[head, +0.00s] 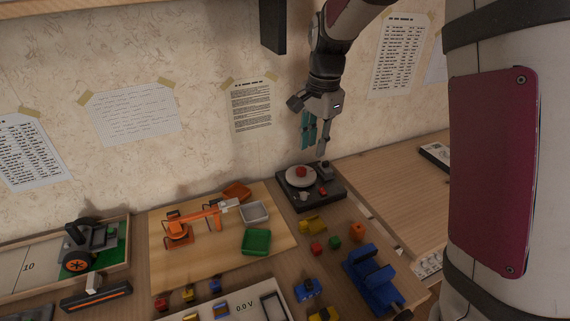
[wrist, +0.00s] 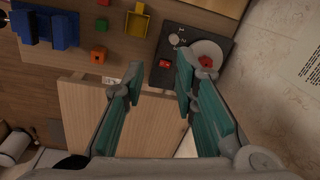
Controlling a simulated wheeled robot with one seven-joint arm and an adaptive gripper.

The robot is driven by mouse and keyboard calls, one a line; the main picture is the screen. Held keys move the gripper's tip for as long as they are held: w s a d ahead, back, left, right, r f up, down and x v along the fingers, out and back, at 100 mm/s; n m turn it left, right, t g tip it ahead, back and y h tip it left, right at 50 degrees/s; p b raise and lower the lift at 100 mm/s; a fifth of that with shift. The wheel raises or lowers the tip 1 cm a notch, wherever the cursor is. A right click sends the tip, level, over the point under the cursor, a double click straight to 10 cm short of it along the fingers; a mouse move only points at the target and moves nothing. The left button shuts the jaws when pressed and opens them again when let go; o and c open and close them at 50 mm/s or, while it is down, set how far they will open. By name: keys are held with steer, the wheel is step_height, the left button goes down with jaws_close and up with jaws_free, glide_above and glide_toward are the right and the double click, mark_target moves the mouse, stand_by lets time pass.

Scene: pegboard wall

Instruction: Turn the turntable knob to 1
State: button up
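The turntable (head: 333,188) is a dark, flat box on the table below my gripper. It has a pale round platter (head: 291,181) with a red piece (head: 301,171) on it. In the wrist view the turntable (wrist: 190,34) shows beyond my fingertips, with a small pale round knob (wrist: 174,39) and a small red part (wrist: 165,63) near its edge. I cannot tell which part is the knob marked with numbers; no digits are readable. My gripper (head: 316,146) points down above the turntable's back, apart from it. In the wrist view my gripper (wrist: 159,78) is open and empty.
Left of the turntable, a wooden board carries an orange toy arm (head: 180,231), a grey tray (head: 254,212) and a green tray (head: 256,242). In front are a yellow piece (head: 313,225), small blocks and a blue device (head: 374,282). The wall stands close behind.

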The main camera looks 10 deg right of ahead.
steer(key=m, duration=0.2)
glide_toward(304, 193)
steer(key=shift+g, duration=0.3)
steer(key=f, duration=0.4)
steer(key=f+b, duration=0.1)
steer(key=f, duration=0.3)
steer(key=shift+w+a+f, duration=0.2)
steer(key=shift+w+f, duration=0.05)
steer(key=shift+f, duration=0.15)
jaws_close()
